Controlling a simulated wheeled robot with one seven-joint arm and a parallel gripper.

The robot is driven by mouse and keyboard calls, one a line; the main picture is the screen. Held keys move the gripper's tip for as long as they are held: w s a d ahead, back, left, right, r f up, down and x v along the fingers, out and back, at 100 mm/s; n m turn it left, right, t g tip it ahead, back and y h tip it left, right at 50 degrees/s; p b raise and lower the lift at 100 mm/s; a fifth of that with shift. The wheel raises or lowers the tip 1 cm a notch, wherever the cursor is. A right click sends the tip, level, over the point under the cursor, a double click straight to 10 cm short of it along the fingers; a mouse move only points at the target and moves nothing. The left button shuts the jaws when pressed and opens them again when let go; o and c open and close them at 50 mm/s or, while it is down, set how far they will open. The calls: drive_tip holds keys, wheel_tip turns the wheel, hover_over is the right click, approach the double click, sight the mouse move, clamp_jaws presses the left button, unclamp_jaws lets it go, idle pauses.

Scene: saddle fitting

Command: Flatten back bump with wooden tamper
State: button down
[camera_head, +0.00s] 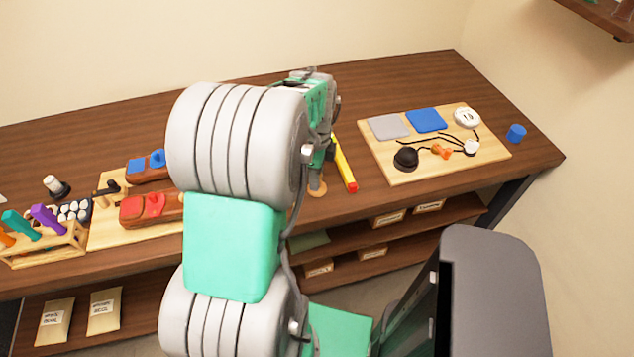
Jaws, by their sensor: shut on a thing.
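My gripper (320,155) is at the end of my arm, above the middle of the bench, and is mostly hidden behind my arm. It is shut on what looks like the wooden tamper (317,190), whose round tan foot shows below it, close to the bench top. I cannot tell whether the foot touches the bench. Left of my arm, a brown block with red pieces (148,208) and another with blue pieces (146,165) lie on a light wooden board (108,234), partly hidden by my arm. I cannot make out the back bump.
A yellow stick with a red end (344,165) lies right of my gripper. A light board (435,172) with grey and blue pads, cords and a black knob is further right. A blue cylinder (516,133) and a rack with coloured handles (42,243) stand at opposite ends.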

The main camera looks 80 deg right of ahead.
idle(0.4)
drive_tip(key=shift+s+r+p, duration=0.1)
drive_tip(key=shift+r+p, duration=1.75)
drive_tip(key=shift+r, duration=0.7)
